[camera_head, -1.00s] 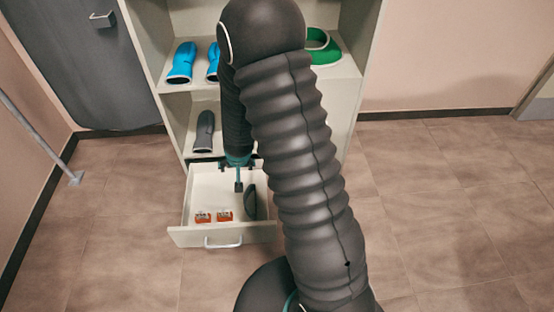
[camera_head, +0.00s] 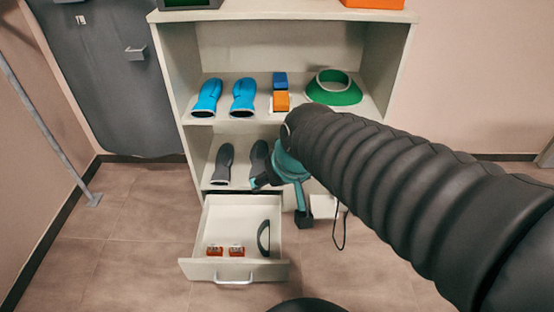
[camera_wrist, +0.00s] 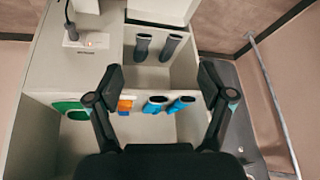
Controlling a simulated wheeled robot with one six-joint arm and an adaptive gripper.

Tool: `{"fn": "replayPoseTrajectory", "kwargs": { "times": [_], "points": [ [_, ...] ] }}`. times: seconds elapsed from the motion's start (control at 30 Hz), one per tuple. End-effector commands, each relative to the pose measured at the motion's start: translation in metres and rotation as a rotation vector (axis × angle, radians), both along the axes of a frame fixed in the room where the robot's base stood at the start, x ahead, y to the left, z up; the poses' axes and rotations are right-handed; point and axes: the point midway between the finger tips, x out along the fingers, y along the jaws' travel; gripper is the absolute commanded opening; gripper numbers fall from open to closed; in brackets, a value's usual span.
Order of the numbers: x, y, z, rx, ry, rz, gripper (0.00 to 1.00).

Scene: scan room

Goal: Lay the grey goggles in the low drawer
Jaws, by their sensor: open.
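The dark grey goggles (camera_head: 263,238) lie in the open low drawer (camera_head: 218,270), close to its right wall. They look tilted or on edge, and I cannot make out their finer shape. My gripper (camera_head: 283,200) is outside the drawer, to the right of and above the goggles, in front of the lower shelf. It is apart from them. In the wrist view my gripper (camera_wrist: 161,77) shows two spread fingers with nothing between them. I cannot make out the goggles in the wrist view.
Two small orange items (camera_head: 225,251) lie at the drawer's front left. Blue gloves (camera_head: 243,97), blue and orange blocks (camera_head: 281,101) and a green ring (camera_head: 333,88) are above. A white box (camera_head: 325,207) stands right of the drawer.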

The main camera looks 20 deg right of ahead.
Motion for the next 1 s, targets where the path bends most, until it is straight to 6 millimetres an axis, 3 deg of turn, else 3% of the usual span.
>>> {"fn": "replayPoseTrajectory", "kwargs": {
  "times": [0.13, 0.33, 1.0],
  "points": [
    [-0.040, -0.008, 0.017, -0.033, -0.015, 0.004, 0.80],
    [-0.070, -0.015, 0.024, -0.060, -0.016, 0.001, 0.80],
    [-0.074, -0.016, 0.025, -0.064, -0.015, 0.001, 0.80]
  ]
}}
